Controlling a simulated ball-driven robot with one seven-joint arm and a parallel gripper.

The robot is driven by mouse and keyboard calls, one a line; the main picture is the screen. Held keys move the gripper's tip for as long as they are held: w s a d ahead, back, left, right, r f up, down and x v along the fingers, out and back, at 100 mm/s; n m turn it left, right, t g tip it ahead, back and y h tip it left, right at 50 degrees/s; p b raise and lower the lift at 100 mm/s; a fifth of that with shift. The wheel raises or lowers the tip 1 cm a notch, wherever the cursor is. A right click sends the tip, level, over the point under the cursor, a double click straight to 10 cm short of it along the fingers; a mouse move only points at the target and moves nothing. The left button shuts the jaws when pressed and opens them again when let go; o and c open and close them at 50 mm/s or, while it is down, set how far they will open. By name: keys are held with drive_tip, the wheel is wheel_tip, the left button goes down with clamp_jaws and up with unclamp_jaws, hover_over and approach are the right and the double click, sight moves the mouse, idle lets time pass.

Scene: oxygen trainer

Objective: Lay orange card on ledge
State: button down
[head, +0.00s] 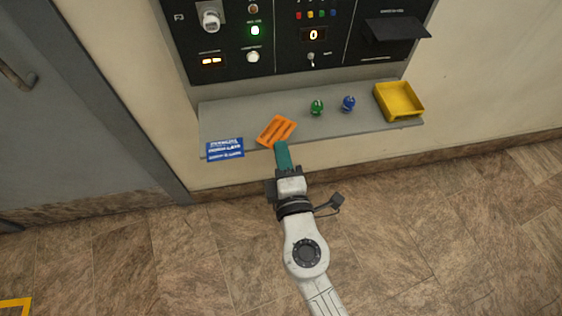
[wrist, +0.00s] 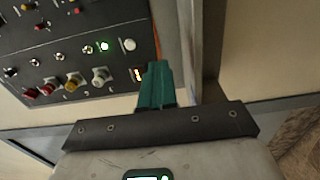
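The orange card (head: 276,131) shows over the left-middle part of the grey ledge (head: 350,122), at its front edge. My gripper (head: 282,147) reaches up from below, its teal fingertips meeting the card's near edge. In the wrist view the teal fingers (wrist: 155,86) are together, and a thin orange sliver of the card (wrist: 157,42) extends past their tips, seen nearly edge-on. The gripper looks shut on the card. Whether the card touches the ledge (wrist: 191,50) is hard to tell.
A blue card (head: 225,150) lies left of the orange card. A green knob-like piece (head: 317,107), a blue one (head: 348,103) and a yellow tray (head: 399,101) stand to the right. The control panel (head: 290,45) rises behind. A grey door (head: 70,100) is left.

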drive_tip(key=f+b, duration=0.1)
drive_tip(key=f, duration=0.1)
drive_tip(key=w+f+b, duration=0.1)
drive_tip(key=f, duration=0.1)
drive_tip(key=shift+a, duration=0.15)
drive_tip(key=shift+f+b, duration=0.25)
drive_tip(key=shift+b, duration=0.15)
drive_tip(key=c, duration=1.4)
unclamp_jaws()
drive_tip(key=shift+r, duration=0.1)
